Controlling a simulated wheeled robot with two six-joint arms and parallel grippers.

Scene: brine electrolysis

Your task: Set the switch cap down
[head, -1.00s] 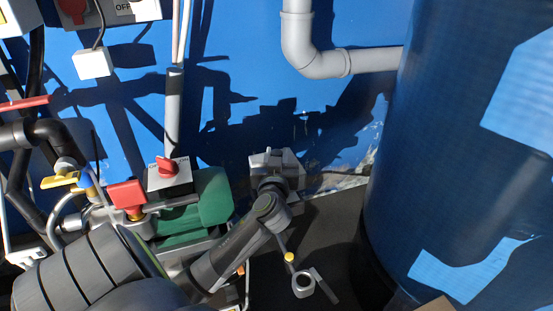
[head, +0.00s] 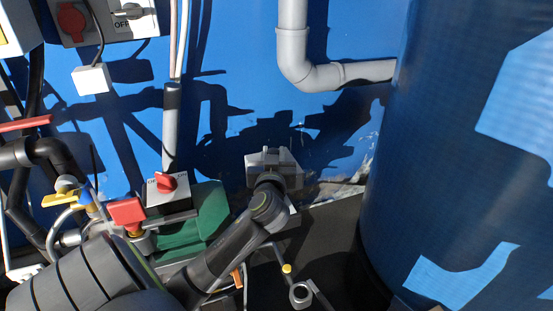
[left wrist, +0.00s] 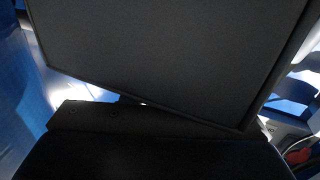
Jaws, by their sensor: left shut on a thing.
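My left gripper (head: 268,156) is in front of the blue wall, right of the green motor, at the end of my dark grey arm. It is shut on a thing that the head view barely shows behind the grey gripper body. In the left wrist view a large flat dark grey face (left wrist: 165,60), tilted, fills most of the picture just beyond the gripper's dark edge; I cannot tell for certain that it is the switch cap. My right gripper is not in view.
The green motor (head: 210,215), a box with a red switch (head: 166,184) and a red valve handle (head: 127,211) stand left of the gripper. A large blue tank (head: 460,150) blocks the right. A grey pipe (head: 330,77) runs above. A box marked OFF (head: 128,25) is at top left.

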